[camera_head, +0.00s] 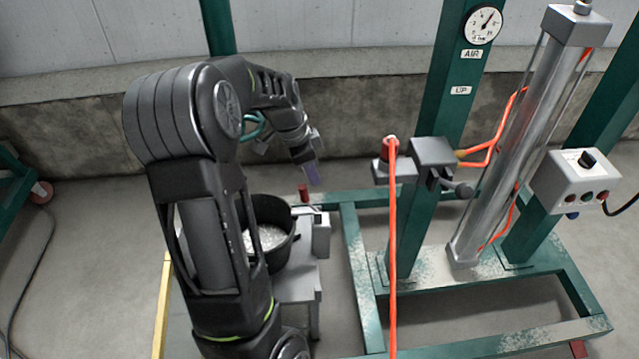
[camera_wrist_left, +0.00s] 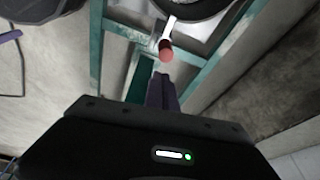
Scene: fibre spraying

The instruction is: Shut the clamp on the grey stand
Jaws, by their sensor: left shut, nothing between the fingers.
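The grey stand (camera_head: 298,287) is left of the green frame, with a black bucket (camera_head: 285,246) of white material on it. The clamp, at the bucket's right side, has a lever with a red tip (camera_head: 304,192), which stands up above the stand. The red tip (camera_wrist_left: 166,48) also shows in the left wrist view, on a pale lever. My left gripper (camera_head: 313,175) is shut and empty, just above and right of the red tip in the head view. Its closed fingers (camera_wrist_left: 162,80) point at the red tip with a small visible gap. My right gripper is not in view.
A green frame (camera_head: 352,255) with a grey cylinder (camera_head: 505,140) stands to the right. An orange hose (camera_head: 392,240) hangs down in front of it. A control box (camera_head: 578,183) is at far right. A concrete wall (camera_head: 60,125) runs behind.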

